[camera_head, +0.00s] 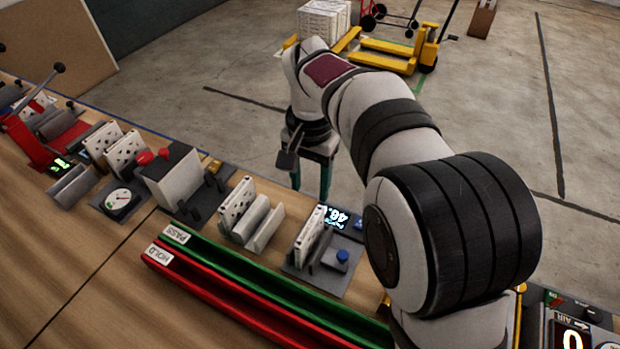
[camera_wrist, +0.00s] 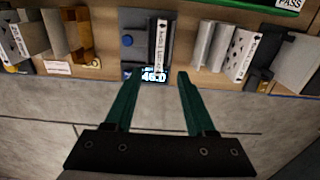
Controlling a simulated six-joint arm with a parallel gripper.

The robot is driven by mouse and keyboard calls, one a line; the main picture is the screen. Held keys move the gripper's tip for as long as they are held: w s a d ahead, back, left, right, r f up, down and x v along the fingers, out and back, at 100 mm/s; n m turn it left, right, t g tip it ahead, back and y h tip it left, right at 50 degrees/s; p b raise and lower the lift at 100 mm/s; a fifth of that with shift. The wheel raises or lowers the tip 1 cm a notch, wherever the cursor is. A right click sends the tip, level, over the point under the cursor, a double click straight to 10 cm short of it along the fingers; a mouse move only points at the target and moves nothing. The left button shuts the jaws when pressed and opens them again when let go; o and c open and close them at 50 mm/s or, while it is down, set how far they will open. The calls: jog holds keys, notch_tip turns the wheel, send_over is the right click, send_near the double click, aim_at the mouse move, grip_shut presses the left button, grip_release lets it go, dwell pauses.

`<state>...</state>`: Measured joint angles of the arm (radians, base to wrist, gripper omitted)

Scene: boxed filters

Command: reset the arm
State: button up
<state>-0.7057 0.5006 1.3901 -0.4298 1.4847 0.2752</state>
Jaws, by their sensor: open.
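My gripper (camera_head: 311,178) hangs past the far edge of the bench in the head view, with its green fingers pointing down. In the wrist view my gripper (camera_wrist: 152,82) is open, its two fingers apart with nothing between them. Beyond the fingertips is a station with a lit display (camera_wrist: 153,75), which also shows in the head view (camera_head: 337,217). A white boxed filter (camera_wrist: 161,42) stands upright in that station; it shows in the head view too (camera_head: 309,234). The gripper touches nothing that I can see.
The wooden bench (camera_head: 60,262) carries several fixtures, including a grey block with red knobs (camera_head: 172,180) and a dial (camera_head: 119,200). A green PASS rail (camera_head: 250,277) and a red HOLD rail (camera_head: 225,298) run along the front. A yellow pallet jack (camera_head: 385,55) stands on the open floor behind.

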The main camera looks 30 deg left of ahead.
jog(key=s+d+r+m, duration=0.1)
jog(key=d+r, duration=0.1)
jog(key=d, duration=0.4)
jog(key=s+d+r+m, duration=0.1)
jog(key=s+d+r, duration=0.1)
jog(key=d, duration=0.3)
jog(key=s+d+m+y, duration=0.1)
jog(key=s+d+m, duration=0.1)
jog(key=s+d, duration=0.8)
jog(key=shift+d+f, duration=0.35)
jog(key=shift+d, duration=0.25)
jog(key=shift+m+y, duration=0.4)
jog(key=shift+m, duration=0.4)
jog(key=s+d+f, duration=0.1)
jog(key=s, duration=0.1)
jog(key=s+d+f, duration=0.1)
jog(key=s, duration=0.2)
jog(key=s+d+f, duration=0.1)
jog(key=s+f, duration=0.1)
jog(key=s, duration=0.1)
jog(key=shift+d, duration=0.15)
